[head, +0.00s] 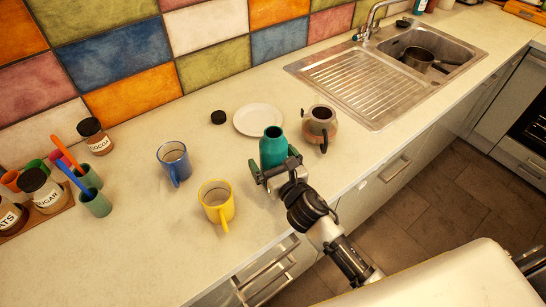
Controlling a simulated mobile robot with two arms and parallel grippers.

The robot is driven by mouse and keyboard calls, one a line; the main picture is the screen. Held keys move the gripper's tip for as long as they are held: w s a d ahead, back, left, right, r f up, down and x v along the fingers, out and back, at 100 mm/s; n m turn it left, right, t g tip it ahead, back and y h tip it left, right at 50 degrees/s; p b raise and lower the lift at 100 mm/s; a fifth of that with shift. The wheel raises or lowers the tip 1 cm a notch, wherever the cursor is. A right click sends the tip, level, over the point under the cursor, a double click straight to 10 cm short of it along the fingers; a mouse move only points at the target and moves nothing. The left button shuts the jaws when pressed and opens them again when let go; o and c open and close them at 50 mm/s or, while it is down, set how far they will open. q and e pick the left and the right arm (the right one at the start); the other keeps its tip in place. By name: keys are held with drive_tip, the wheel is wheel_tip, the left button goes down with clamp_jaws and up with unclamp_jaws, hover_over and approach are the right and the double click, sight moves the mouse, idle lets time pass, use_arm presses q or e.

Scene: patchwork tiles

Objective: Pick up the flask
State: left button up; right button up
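The flask (273,146) is a teal-green bottle with a narrower neck. It stands upright on the counter, near the front edge. My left gripper (274,164) is at the flask, low down, with one finger on each side of its body. The gripper hides the flask's base. I cannot tell whether the fingers touch the flask or leave a small gap. My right gripper is not in view.
A white plate (258,119) and a brown pot (320,128) stand close behind and right of the flask. A yellow mug (217,203) and a blue mug (174,160) stand to the left. The sink (350,84) is further right. The front-left counter is clear.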

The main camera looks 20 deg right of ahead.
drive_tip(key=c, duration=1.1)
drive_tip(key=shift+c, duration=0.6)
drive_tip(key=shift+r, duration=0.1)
